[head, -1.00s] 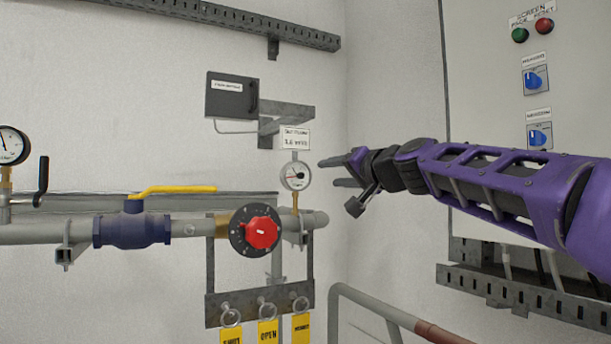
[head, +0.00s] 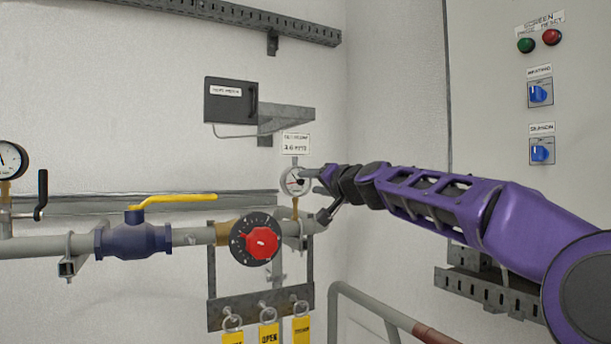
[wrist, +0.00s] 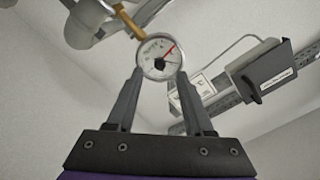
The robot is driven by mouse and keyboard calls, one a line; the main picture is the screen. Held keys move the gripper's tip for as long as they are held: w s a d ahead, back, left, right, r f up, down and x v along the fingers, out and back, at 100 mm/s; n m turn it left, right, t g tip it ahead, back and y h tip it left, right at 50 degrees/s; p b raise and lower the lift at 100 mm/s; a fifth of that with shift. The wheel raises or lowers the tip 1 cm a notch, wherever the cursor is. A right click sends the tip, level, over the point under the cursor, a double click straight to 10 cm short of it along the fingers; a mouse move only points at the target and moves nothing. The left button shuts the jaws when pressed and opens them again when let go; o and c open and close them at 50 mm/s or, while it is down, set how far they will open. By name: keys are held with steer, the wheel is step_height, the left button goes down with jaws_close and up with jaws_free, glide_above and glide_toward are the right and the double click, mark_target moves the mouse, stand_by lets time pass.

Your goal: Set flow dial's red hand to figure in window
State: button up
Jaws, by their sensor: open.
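The flow dial (head: 293,183) is a small round white gauge on a brass stem above the pipe. In the wrist view the dial (wrist: 153,60) shows a red hand pointing to the upper right, a black hand or hub mark and a dark centre knob. My gripper (head: 316,174) is at the dial's right side in the head view and partly covers it. In the wrist view my gripper (wrist: 158,78) is open, with its fingers apart on either side of the dial's lower part; I cannot tell whether they touch it. The figure window (head: 296,143) is a white label above the dial, its figure blurred.
A red knob on a black disc (head: 261,243) sits on the pipe below left. A blue valve with a yellow lever (head: 175,200) is further left. A dark box (head: 230,101) on a bracket hangs above. Yellow tags (head: 268,333) hang below. A cabinet with switches (head: 495,150) stands right.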

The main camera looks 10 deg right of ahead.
mark_target(302, 182)
steer(key=shift+p+x, duration=0.85)
steer(key=shift+x, duration=0.95)
steer(key=shift+c, duration=0.2)
jaws_close()
